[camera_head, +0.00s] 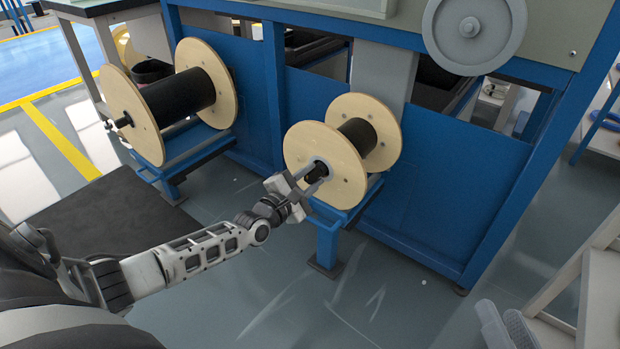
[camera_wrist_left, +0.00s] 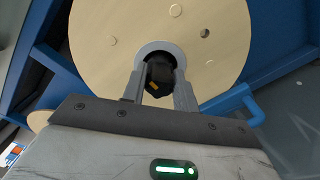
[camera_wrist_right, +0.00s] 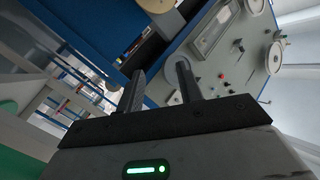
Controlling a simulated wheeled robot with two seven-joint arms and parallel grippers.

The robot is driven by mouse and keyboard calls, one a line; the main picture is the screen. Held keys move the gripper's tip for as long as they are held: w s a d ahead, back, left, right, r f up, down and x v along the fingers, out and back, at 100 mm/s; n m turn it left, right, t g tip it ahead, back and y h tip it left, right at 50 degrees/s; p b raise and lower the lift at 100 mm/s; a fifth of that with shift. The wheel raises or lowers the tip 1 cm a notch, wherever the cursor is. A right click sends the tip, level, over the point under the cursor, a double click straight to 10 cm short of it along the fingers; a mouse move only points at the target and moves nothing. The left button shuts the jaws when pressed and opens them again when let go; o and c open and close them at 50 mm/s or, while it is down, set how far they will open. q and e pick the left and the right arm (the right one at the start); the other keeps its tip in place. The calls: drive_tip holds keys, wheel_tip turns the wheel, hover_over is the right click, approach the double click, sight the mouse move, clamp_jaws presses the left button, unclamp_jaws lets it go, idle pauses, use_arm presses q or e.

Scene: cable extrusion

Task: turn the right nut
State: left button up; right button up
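The right nut (camera_wrist_left: 158,73) is black with a small yellow mark. It sits at the hub of the right spool, in front of a grey ring. It also shows in the head view (camera_head: 318,170). My left gripper (camera_head: 308,180) is at the spool's near face, with one finger on each side of the nut. In the left wrist view the fingers (camera_wrist_left: 160,80) look spread around it, with little space beside it; contact is hard to judge. My right gripper (camera_wrist_right: 160,78) is open and empty, away from the spools. Its fingers show at the head view's lower right (camera_head: 505,325).
The right spool (camera_head: 326,150) has wooden flanges and black cable, on a blue stand (camera_head: 328,240). A larger left spool (camera_head: 130,115) stands beside it. The blue machine frame (camera_head: 440,180) is behind. A light-coloured rack (camera_head: 580,290) is at the right.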

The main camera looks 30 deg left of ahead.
use_arm(q)
drive_tip(key=o, duration=0.4)
drive_tip(key=shift+c, duration=0.2)
drive_tip(key=s+p, duration=0.1)
drive_tip(key=s, duration=0.1)
drive_tip(key=s+p, duration=0.1)
drive_tip(key=s, duration=0.1)
drive_tip(key=shift+s+a, duration=0.2)
drive_tip(key=shift+s, duration=0.05)
drive_tip(key=p, duration=0.3)
approach(308, 179)
drive_tip(key=shift+s+a, duration=0.2)
drive_tip(key=shift+s, duration=2.6)
use_arm(e)
drive_tip(key=shift+d+f+n+g+h, duration=0.6)
drive_tip(key=shift+f+n+h, duration=0.25)
drive_tip(key=shift+n+h, duration=0.05)
drive_tip(key=shift+s, duration=0.1)
